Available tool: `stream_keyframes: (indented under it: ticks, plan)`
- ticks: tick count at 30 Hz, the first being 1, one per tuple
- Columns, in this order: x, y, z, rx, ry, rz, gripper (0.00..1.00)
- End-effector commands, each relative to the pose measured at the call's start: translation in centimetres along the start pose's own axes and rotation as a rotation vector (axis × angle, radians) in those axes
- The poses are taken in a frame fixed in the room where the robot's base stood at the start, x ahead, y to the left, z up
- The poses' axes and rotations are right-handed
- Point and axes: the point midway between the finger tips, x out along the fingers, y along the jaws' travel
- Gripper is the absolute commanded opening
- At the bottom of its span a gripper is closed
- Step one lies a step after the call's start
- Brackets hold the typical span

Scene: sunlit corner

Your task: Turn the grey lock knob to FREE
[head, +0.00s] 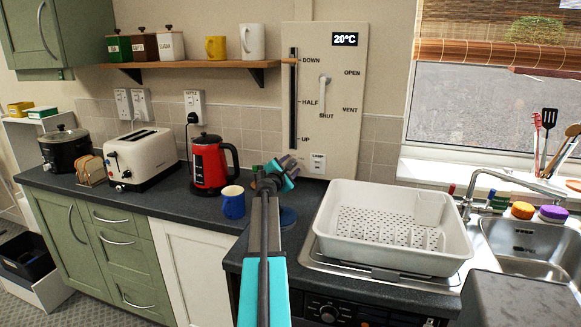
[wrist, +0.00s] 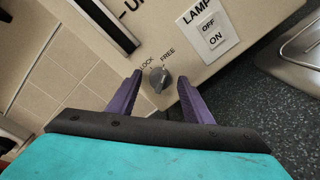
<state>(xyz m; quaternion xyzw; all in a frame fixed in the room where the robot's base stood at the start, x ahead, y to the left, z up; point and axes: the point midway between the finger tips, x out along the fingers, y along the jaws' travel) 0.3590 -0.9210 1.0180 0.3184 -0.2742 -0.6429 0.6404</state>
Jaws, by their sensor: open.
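The grey lock knob (wrist: 159,79) sits low on the cream wall panel (wrist: 190,75), with LOCK printed to its upper left and FREE to its upper right. I cannot tell clearly which word its pointer faces. My gripper (wrist: 160,76) is open, its two purple fingers on either side of the knob in the picture, with gaps to both. Whether the fingertips reach as far as the knob is unclear. In the head view my gripper (head: 283,172) is at the panel's lower left and the knob is hidden behind it.
A LAMP switch (wrist: 211,32) is right of the knob. The panel also has a slider (head: 293,100) and a white lever (head: 324,92). A blue mug (head: 233,206), red kettle (head: 208,165) and white dish rack (head: 395,225) stand near my arm.

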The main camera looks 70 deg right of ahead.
Motion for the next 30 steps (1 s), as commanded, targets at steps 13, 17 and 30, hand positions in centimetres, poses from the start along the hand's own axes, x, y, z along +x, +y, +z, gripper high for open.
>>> stream_keyframes:
  ticks: [13, 17, 30]
  plan:
    - [-3.9, -0.1, 0.0, 0.0, 0.0, 0.001, 0.46]
    - [-5.2, -0.1, 0.0, -0.001, 0.0, 0.001, 0.46]
    - [-9.6, -0.1, 0.0, 0.001, 0.0, 0.001, 0.46]
